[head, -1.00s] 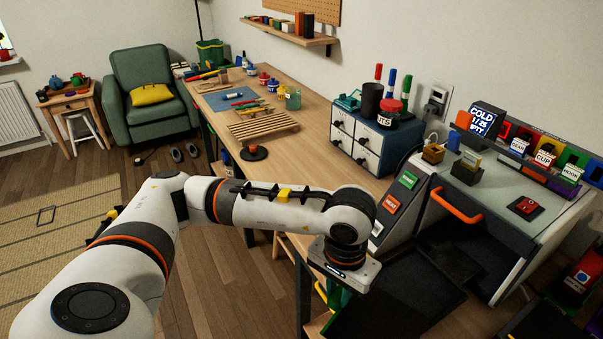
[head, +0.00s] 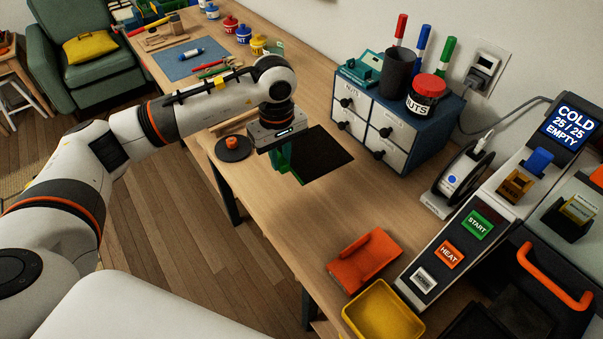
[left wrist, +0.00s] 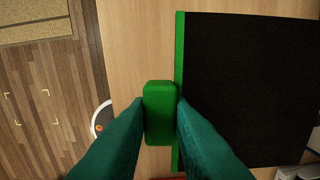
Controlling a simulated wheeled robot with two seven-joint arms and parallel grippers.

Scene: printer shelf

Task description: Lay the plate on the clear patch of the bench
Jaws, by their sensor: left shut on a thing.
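The plate (head: 328,156) is a flat black square with a green edge strip and a green grip block; it also shows in the left wrist view (left wrist: 245,90). My left gripper (head: 283,163) is shut on the green block (left wrist: 159,112) at the plate's left edge. The plate is level over the bare wood of the bench (head: 290,215), in front of the drawer cabinet. I cannot tell whether it touches the wood or hangs just above it. The fingers partly hide the green block. My right gripper is not in view.
The drawer cabinet (head: 390,125) stands behind the plate. A dark round disc with an orange knob (head: 233,148) lies to its left. An orange holder (head: 364,260) and a yellow tray (head: 383,312) lie near the printer's button panel (head: 449,254). Bare wood lies between.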

